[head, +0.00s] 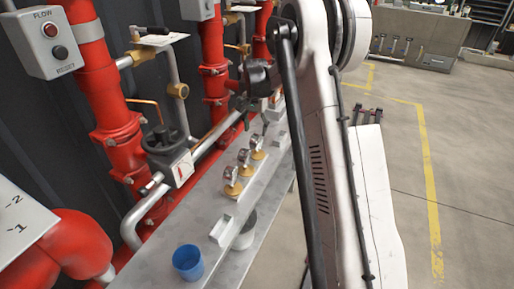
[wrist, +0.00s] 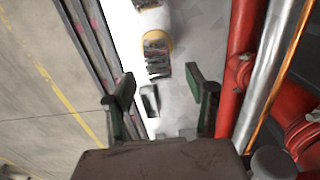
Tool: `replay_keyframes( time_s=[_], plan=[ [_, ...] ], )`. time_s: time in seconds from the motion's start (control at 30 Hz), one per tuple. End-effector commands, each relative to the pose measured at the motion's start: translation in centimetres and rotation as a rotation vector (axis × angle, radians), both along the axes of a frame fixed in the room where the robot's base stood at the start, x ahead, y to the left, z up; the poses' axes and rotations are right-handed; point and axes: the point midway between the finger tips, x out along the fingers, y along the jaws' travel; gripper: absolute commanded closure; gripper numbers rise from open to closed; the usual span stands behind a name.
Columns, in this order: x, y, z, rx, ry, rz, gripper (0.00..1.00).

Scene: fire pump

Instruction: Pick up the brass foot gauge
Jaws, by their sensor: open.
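Three brass foot gauges stand upright in a row on the grey bench in the head view: a near one (head: 232,184), a middle one (head: 243,161) and a far one (head: 257,146). Each has a round dial above a brass foot. My gripper (head: 256,116) is above the bench, at the far end of this row, with its jaws apart. In the wrist view, my gripper (wrist: 162,95) has its fingers spread wide, with nothing held between them. A yellow-rimmed item (wrist: 157,42) lies beyond the fingers; I cannot tell what it is.
A blue cup (head: 187,263) and a grey-white container (head: 245,236) stand at the bench's near end, by a small bracket (head: 221,230). Red pipes (head: 112,110) and a dark valve handwheel (head: 165,140) border the bench's left side. Open floor (head: 450,150) lies to the right.

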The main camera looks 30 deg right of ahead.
Motion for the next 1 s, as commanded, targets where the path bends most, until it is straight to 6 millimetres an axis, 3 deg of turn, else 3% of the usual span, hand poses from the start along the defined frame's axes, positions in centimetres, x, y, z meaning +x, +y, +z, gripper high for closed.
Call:
replay_keyframes(
  time_s=[0.1, 0.37, 0.7, 0.93, 1.0],
  plan=[
    [0.0, 0.0, -1.3, 0.000, 0.000, 0.000, 0.49],
    [0.0, 0.0, -2.6, 0.000, 0.000, 0.000, 0.49],
    [-0.1, -0.2, -6.8, 0.000, 0.000, 0.000, 0.49],
    [-0.1, -0.2, -6.9, 0.000, 0.000, 0.000, 0.49],
    [-0.1, -0.2, -6.9, 0.000, 0.000, 0.000, 0.57]
  ],
)
